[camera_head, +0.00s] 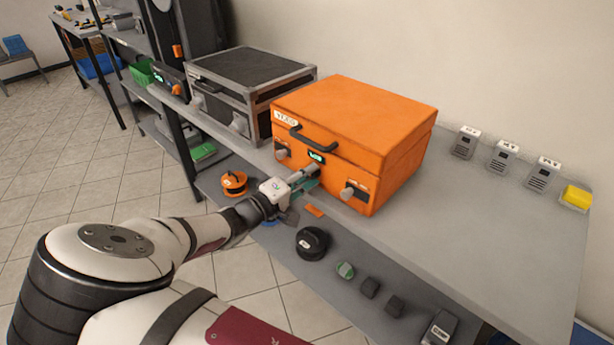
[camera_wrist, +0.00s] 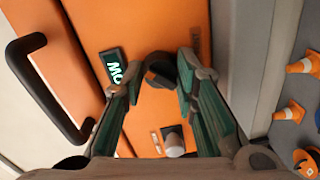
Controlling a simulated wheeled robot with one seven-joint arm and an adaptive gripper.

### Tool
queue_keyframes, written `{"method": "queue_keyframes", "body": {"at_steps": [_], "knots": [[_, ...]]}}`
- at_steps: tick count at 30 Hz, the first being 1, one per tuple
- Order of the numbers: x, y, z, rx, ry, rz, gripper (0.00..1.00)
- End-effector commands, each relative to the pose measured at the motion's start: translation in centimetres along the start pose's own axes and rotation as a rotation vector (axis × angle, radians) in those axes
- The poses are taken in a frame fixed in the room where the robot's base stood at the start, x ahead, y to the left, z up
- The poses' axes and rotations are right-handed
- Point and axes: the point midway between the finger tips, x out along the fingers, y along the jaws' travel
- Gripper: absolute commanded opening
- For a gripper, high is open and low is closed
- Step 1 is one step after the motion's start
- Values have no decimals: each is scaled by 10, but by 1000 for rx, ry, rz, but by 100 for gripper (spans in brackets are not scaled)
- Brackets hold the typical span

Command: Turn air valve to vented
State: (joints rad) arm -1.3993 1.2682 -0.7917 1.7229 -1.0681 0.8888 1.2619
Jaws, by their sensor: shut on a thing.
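The orange case (camera_head: 400,128) stands on the grey bench, its front facing my gripper (camera_head: 311,177). The front has a black handle (camera_head: 313,140), a lit green display (camera_head: 316,156), a grey knob at left (camera_head: 281,153) and one at right (camera_head: 347,194). In the wrist view, the teal-padded fingertips (camera_wrist: 160,80) are shut on a dark knob (camera_wrist: 158,68) below the display (camera_wrist: 115,68). This looks like the air valve, but no readable label confirms it. The fingers partly hide the knob, and its setting cannot be read. Another grey knob (camera_wrist: 172,142) lies apart from the fingers.
A grey-black case (camera_head: 250,78) stands left of the orange one. Several small grey boxes (camera_head: 504,157) and a yellow block (camera_head: 576,197) line the wall. The lower shelf holds a black round object (camera_head: 312,243) and small items. The bench (camera_head: 480,240) right of the case is clear.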

Motion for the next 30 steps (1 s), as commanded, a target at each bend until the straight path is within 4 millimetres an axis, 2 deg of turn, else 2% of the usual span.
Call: {"method": "queue_keyframes", "body": {"at_steps": [5,6,8,20,23,30], "knots": [[0,-1,0,1,-1,-2,0],[0,-1,0,1,-1,-2,34],[0,-1,0,1,-1,-2,47],[-5,0,0,0,0,-2,47],[-18,-1,-1,0,2,-3,47],[-66,-1,-1,0,3,-3,47]]}}
